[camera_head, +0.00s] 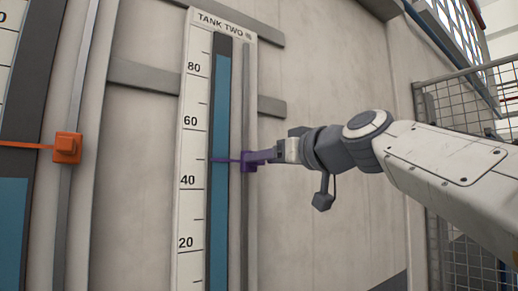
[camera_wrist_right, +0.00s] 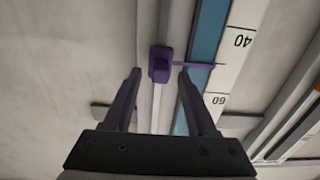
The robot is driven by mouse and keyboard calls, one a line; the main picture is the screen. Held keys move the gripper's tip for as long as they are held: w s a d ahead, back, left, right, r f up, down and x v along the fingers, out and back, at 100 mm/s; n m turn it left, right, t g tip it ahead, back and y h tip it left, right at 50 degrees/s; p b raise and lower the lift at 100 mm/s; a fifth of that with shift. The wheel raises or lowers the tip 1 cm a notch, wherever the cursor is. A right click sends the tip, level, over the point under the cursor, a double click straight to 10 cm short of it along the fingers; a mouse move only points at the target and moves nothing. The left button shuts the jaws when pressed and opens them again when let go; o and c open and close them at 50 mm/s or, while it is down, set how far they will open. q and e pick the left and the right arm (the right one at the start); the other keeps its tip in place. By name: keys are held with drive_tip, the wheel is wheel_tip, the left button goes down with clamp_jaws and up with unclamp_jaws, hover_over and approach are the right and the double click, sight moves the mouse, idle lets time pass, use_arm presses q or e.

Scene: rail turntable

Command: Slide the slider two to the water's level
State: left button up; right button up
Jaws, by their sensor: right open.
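The tank two gauge (camera_head: 193,150) is a tall white scale with a blue water column (camera_head: 221,100). The water's top stands a little above the 80 mark. The purple slider two (camera_head: 248,162) sits on a grey vertical rail right of the column, its thin pointer between 40 and 60. My right gripper (camera_head: 268,155) reaches in from the right at the slider's height. In the right wrist view, the open fingers (camera_wrist_right: 160,73) have their tips on either side of the slider (camera_wrist_right: 160,60); whether they touch it I cannot tell. My left gripper is not in view.
An orange slider (camera_head: 67,147) on another rail stands at the left, beside a second gauge with a lower blue column (camera_head: 12,230). Grey wall brackets (camera_head: 143,76) cross behind the gauge. A wire mesh fence (camera_head: 460,105) stands at the right, behind my arm.

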drive_tip(key=shift+p+x, duration=0.5)
drive_tip(key=shift+x, duration=1)
clamp_jaws()
